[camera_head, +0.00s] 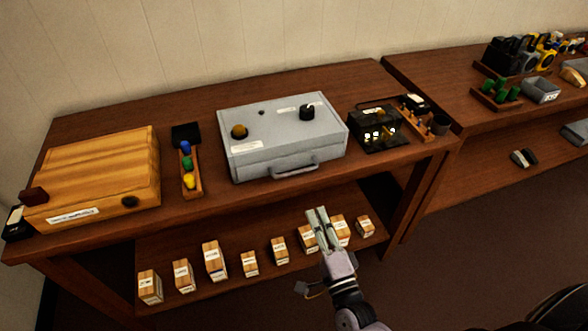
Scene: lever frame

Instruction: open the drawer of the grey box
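The grey box (262,118) stands on the upper board of the wooden bench, near its middle. Its drawer front (250,169) faces me and looks closed, with a grey bar handle (295,171) on it. Two knobs, one brownish-yellow and one black, are on its top. My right gripper (317,210) comes up from the bottom of the view, in front of the bench and below the handle, apart from it. Its two pale fingers lie close together with nothing visible between them. My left gripper is not in view.
A wooden box (95,175) and a tray of coloured knobs (189,168) stand left of the grey box. A black box (378,129) stands close on its right. Several labelled wooden blocks (213,260) line the lower shelf. The bench edge before the handle looks clear.

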